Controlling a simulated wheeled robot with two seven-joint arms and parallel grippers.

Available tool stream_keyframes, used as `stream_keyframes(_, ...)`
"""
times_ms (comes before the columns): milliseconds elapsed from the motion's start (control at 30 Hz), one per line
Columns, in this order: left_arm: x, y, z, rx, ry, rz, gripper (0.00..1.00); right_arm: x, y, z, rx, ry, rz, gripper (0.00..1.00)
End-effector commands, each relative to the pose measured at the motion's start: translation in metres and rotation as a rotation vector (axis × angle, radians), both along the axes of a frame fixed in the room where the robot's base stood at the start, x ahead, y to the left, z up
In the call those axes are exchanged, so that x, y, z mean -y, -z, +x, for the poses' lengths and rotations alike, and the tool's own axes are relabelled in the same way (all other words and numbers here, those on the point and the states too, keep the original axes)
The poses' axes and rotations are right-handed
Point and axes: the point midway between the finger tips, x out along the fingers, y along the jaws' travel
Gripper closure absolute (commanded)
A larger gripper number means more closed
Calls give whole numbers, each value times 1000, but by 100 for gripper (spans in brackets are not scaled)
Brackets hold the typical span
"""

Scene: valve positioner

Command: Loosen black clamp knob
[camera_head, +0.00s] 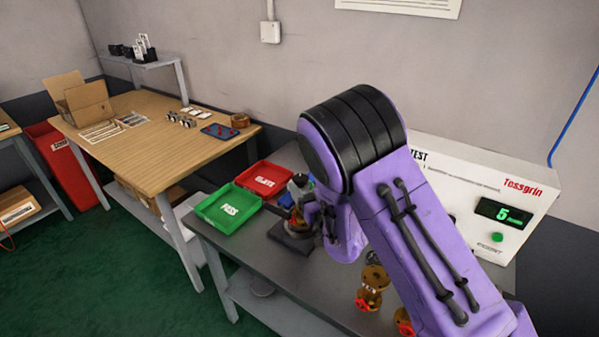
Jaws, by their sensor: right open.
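A dark fixture (292,240) with a flat base stands on the grey metal bench (345,306), beside the trays. A brassy valve part sits on it, mostly covered. My right gripper (312,214) is small in view, at the right side of the fixture, partly hidden by my own purple arm. It is open. I cannot make out the black clamp knob for sure, or whether the fingers touch it. My left gripper is not in view.
A green PASS tray (208,222) and a red tray (250,187) lie left of the fixture. Brass valves with red handles (372,283) stand at the bench front. A white test box (532,182) shows a green 5. A wooden table (150,165) is at left.

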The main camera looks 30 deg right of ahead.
Motion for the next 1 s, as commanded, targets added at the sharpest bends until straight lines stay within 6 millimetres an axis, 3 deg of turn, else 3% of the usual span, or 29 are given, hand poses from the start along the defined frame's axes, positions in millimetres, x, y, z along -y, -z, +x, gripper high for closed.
stream_keyframes(200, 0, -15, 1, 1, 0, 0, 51, 6, -2, 36, -1, 0, 1, 29)
stream_keyframes(533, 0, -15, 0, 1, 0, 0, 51, 8, 0, 45, 0, 0, 0, 29)
stream_keyframes(567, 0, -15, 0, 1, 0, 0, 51, 8, 0, 44, 0, 0, 0, 33)
stream_keyframes(700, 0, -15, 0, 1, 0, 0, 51, 8, 0, 44, 0, 0, 0, 78)
stream_keyframes(1000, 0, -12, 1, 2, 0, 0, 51, 8, 1, 44, 0, -19, 0, 81)
